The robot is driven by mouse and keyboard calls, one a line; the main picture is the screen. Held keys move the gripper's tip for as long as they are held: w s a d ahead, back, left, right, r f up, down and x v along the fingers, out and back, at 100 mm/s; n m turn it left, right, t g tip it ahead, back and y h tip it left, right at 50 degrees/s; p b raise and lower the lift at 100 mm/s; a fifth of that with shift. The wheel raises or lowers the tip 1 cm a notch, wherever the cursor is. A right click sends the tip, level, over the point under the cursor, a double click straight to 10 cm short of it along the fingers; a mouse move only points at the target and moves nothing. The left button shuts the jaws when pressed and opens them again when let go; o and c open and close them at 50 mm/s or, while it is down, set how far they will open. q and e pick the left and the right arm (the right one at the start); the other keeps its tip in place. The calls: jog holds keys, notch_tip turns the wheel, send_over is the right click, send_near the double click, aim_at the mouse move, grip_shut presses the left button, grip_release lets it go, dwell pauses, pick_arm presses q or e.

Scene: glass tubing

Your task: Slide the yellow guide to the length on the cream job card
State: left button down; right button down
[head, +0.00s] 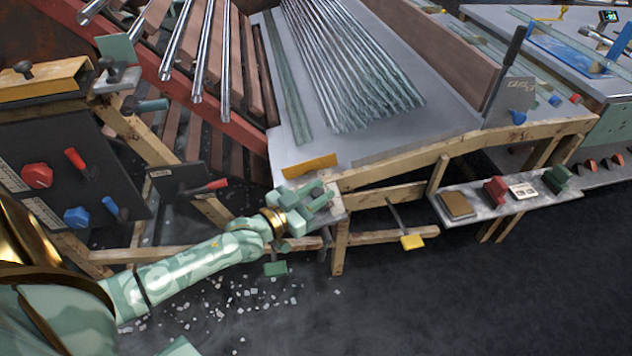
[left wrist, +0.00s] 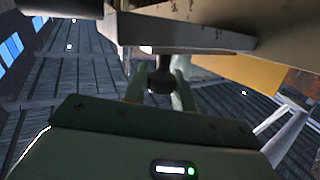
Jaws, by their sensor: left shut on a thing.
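The yellow guide (head: 309,165) appears to be the angled yellow block at the near corner of the grey bench holding the glass tubes. My left gripper (head: 318,197) is just below and in front of it at the bench edge. In the left wrist view its two fingers are shut on a dark round knob (left wrist: 162,80), under a grey plate (left wrist: 185,32). Whether this knob joins the yellow guide is hidden. A small pale card (head: 522,190), likely the cream job card, is on the low side shelf; its writing is too small to read. My right gripper is not in view.
Clear glass tubes (head: 345,70) lie in a row on the bench. A dark panel with red and blue knobs (head: 37,176) stands at left. A yellow-ended lever (head: 412,242) hangs below the bench. White shards (head: 240,305) litter the floor. The right foreground floor is clear.

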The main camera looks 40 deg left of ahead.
pick_arm(q)
jog(key=c, duration=1.2)
grip_release()
jog(key=shift+a, duration=0.1)
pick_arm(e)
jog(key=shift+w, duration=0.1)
pick_arm(q)
jog(key=shift+s, duration=0.3)
jog(key=p+v, duration=0.5)
jog(key=v, duration=1)
jog(key=shift+s+a, duration=0.1)
jog(key=shift+s, duration=0.3)
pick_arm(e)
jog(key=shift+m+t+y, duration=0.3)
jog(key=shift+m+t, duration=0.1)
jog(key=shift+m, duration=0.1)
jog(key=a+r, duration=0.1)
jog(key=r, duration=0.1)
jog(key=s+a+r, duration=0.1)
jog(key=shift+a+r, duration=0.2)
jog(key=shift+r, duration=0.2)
